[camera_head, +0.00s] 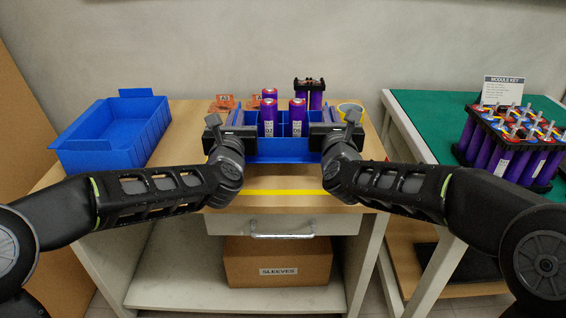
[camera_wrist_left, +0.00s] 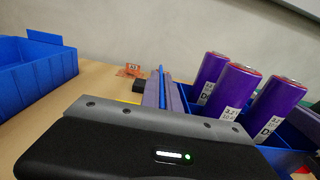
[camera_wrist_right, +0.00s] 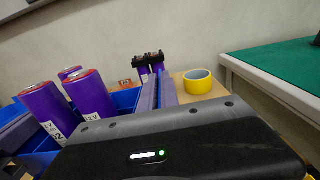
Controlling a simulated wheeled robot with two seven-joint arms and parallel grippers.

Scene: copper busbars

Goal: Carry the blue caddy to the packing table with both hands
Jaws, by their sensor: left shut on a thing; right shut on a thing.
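The blue caddy (camera_head: 283,152) is at the middle of the wooden-topped table (camera_head: 185,180), with several purple cells (camera_head: 298,115) standing in it. My left gripper (camera_head: 233,128) is shut on its left wall, which shows as a thin blue edge between the jaws in the left wrist view (camera_wrist_left: 161,85). My right gripper (camera_head: 334,128) is shut on its right wall, likewise in the right wrist view (camera_wrist_right: 158,88). The caddy looks level. I cannot tell whether its underside touches the tabletop. The grippers hide its side walls in the head view.
An empty blue bin (camera_head: 115,132) stands at the left. Orange tags (camera_head: 225,101), a dark-capped cell pair (camera_head: 309,92) and yellow tape (camera_wrist_right: 198,82) are behind. At right, a green-topped table (camera_head: 420,115) holds a cell module (camera_head: 505,150). A yellow line (camera_head: 285,192) crosses the front.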

